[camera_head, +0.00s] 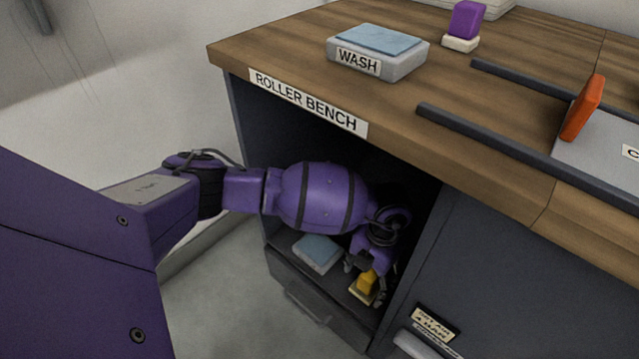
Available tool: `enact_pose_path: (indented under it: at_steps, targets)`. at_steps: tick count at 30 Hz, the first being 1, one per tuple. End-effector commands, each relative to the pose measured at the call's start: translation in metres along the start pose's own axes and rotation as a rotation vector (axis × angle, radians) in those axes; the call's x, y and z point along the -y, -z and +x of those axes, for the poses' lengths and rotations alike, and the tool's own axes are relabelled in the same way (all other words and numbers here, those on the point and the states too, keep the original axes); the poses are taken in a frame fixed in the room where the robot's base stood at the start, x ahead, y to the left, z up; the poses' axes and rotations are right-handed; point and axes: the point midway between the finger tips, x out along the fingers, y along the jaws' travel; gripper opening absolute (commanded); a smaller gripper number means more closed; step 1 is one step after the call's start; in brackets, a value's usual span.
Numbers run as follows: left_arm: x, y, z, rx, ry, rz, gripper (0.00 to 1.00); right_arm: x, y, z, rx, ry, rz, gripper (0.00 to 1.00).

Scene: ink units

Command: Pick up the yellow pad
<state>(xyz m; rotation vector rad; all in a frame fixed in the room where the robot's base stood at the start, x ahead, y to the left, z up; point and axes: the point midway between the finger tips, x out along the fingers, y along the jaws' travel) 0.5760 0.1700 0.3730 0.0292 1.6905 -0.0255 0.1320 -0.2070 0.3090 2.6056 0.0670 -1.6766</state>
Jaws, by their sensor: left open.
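The yellow pad (366,283) stands in the open compartment under the bench, near its right side. It has a yellow upper part on a paler base. My left arm reaches into the compartment from the left, and my left gripper (363,268) is open at the top of the yellow pad. Whether the fingers touch the pad cannot be told. My right gripper is not in view.
A blue-topped block (317,252) lies left of the pad on the compartment floor. The wooden bench top (300,45) overhangs the compartment. On it are a WASH tray (400,66), a purple pad (467,19), dark rails (480,132) and an orange pad (583,107). A drawer (300,297) is below.

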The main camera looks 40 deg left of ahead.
Motion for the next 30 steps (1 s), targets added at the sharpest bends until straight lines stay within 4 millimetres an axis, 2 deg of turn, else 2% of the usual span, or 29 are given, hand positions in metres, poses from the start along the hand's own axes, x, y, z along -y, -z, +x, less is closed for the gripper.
enact_pose_path:
  at_steps: [1, 3, 6, 14, 26, 30]
  targets:
    - [0.003, -0.003, 0.012, -0.001, 0.001, 0.001, 0.72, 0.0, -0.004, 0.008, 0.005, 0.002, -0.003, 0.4]
    - [0.003, -0.005, 0.024, -0.002, 0.0, 0.001, 0.72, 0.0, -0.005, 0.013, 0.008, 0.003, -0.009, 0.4]
    - [0.003, -0.005, 0.035, 0.001, 0.0, 0.0, 0.72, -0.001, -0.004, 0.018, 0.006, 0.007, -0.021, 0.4]
    - [0.003, -0.004, 0.035, 0.003, 0.0, 0.0, 0.71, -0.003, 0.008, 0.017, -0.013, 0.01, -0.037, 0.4]
    - [0.003, -0.005, 0.035, 0.003, 0.0, 0.001, 0.18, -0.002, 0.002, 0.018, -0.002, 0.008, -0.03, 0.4]
    - [0.003, -0.005, 0.035, 0.003, 0.0, 0.001, 0.18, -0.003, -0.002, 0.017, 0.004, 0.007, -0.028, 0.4]
